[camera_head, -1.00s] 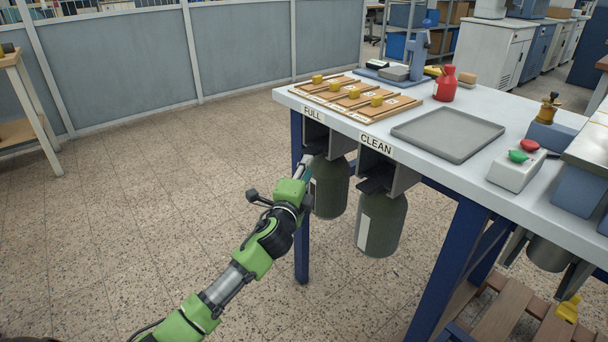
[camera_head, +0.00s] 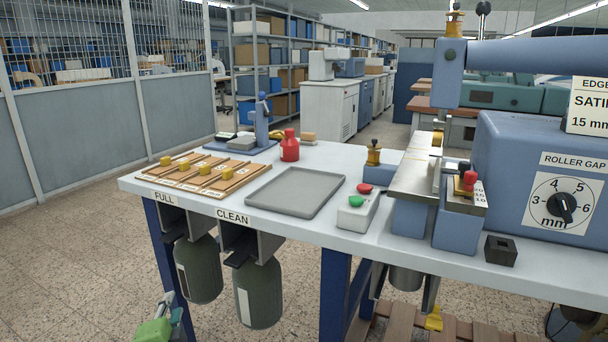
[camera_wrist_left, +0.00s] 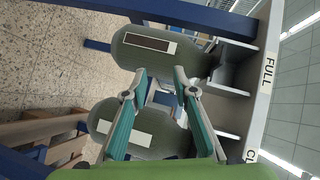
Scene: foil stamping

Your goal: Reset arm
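My left gripper (camera_head: 167,305) shows at the lower left of the head view, below and left of the FULL canister; only its end and part of the green wrist are in the picture. In the left wrist view its two teal-sided fingers (camera_wrist_left: 160,76) are spread apart with nothing gripped between them. Beyond them hang the two dark green canisters, the FULL one (camera_head: 199,270) and the CLEAN one (camera_head: 260,296), in brackets under the table edge. The FULL canister also shows in the wrist view (camera_wrist_left: 133,58). My right gripper is not in view.
The white table (camera_head: 330,225) carries a wooden rack (camera_head: 202,172), a grey tray (camera_head: 295,192), a red bottle (camera_head: 289,147), a button box (camera_head: 357,208) and a blue roller machine (camera_head: 520,165). A blue table leg (camera_head: 334,295) stands right of the canisters. Floor at left is clear.

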